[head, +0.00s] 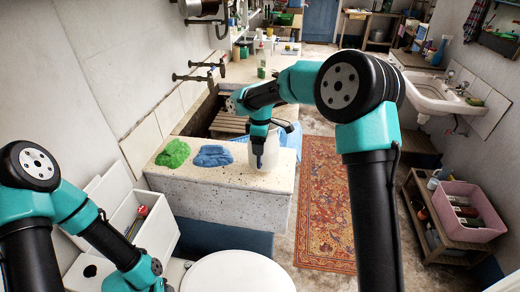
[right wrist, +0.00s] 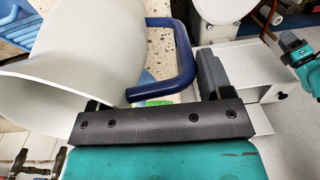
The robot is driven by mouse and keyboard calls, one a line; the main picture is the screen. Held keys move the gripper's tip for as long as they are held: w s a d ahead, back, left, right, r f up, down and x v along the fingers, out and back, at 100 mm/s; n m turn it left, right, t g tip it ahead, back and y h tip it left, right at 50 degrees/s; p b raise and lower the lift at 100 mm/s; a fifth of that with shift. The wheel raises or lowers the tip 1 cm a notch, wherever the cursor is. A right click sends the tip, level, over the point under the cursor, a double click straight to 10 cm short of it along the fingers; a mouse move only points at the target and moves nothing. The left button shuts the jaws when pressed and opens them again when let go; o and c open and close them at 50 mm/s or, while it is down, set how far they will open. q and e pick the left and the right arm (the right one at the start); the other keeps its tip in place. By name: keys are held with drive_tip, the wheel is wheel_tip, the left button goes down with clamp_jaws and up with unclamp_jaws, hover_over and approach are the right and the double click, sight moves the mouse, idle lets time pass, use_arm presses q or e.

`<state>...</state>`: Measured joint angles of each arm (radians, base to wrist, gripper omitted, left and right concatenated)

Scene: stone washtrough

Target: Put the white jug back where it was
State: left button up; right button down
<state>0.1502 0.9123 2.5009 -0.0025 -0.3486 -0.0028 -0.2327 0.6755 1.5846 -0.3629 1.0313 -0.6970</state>
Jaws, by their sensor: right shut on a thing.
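The white jug (head: 271,153) is at the right end of the speckled stone ledge (head: 225,190) in the head view, partly hidden by my right gripper (head: 259,160). I cannot tell whether its base touches the stone. In the right wrist view the jug (right wrist: 100,50) is large and close, with its wide mouth toward the lower left. Its dark blue handle (right wrist: 184,60) lies at the jaws, and my right gripper (right wrist: 155,95) is shut on it. My left gripper (head: 142,278) is low at the left, away from the jug; its jaws are not clear.
A green cloth (head: 173,154) and a blue cloth (head: 212,156) lie on the ledge left of the jug. A white open box (head: 150,225) and a round white top (head: 238,272) stand in front. A pink crate (head: 468,211) sits at right, beyond the red rug (head: 322,200).

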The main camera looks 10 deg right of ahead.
drive_tip(key=shift+w, duration=0.15)
drive_tip(key=shift+f, duration=1.8)
drive_tip(key=shift+c, duration=0.2)
unclamp_jaws()
drive_tip(key=shift+f, duration=0.1)
drive_tip(key=r, duration=1.2)
drive_tip(key=shift+w+d+r, duration=0.15)
drive_tip(key=shift+w, duration=0.05)
